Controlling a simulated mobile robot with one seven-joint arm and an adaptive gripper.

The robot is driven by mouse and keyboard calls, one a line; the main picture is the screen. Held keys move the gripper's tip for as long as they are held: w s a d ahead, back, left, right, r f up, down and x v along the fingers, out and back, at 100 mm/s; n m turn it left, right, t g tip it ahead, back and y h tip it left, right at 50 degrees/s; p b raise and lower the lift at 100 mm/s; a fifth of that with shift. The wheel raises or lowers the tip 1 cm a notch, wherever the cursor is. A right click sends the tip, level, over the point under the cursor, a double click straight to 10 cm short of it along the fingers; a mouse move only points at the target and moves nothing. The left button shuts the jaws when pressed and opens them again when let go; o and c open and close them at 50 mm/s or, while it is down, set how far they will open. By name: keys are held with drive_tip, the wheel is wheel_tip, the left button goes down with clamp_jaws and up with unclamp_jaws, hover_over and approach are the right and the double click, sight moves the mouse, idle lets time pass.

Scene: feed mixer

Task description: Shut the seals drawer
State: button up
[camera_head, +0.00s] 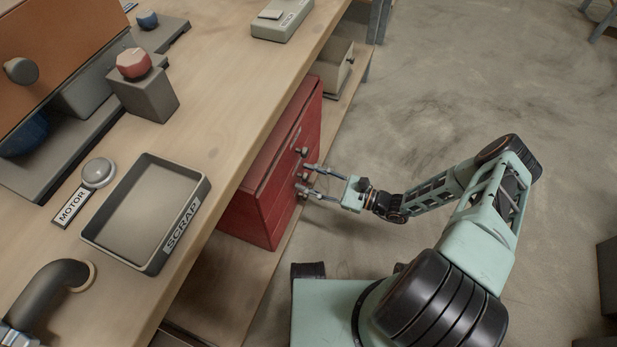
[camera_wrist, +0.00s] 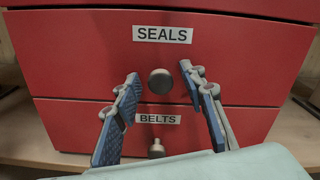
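The seals drawer (camera_wrist: 85,60) is a red front with a white SEALS label and a round metal knob (camera_wrist: 160,81), in the wrist view. It belongs to the red cabinet (camera_head: 262,185) under the bench in the head view. Its front looks nearly in line with the belts drawer (camera_wrist: 80,122) below; I cannot tell how far it stands out, if at all. My gripper (camera_head: 305,178) is open at the cabinet front. In the wrist view its fingers (camera_wrist: 159,76) stand apart on either side of the seals knob, with clear gaps to it.
The wooden bench (camera_head: 225,100) overhangs the cabinet and holds a SCRAP tray (camera_head: 112,205) and a grey knob block (camera_head: 145,95). A beige box (camera_head: 333,68) stands on the lower shelf behind the cabinet. The floor (camera_head: 450,85) to the right is open.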

drive_tip(key=v, duration=1.1)
drive_tip(key=shift+s+d, duration=0.15)
drive_tip(key=shift+d, duration=0.25)
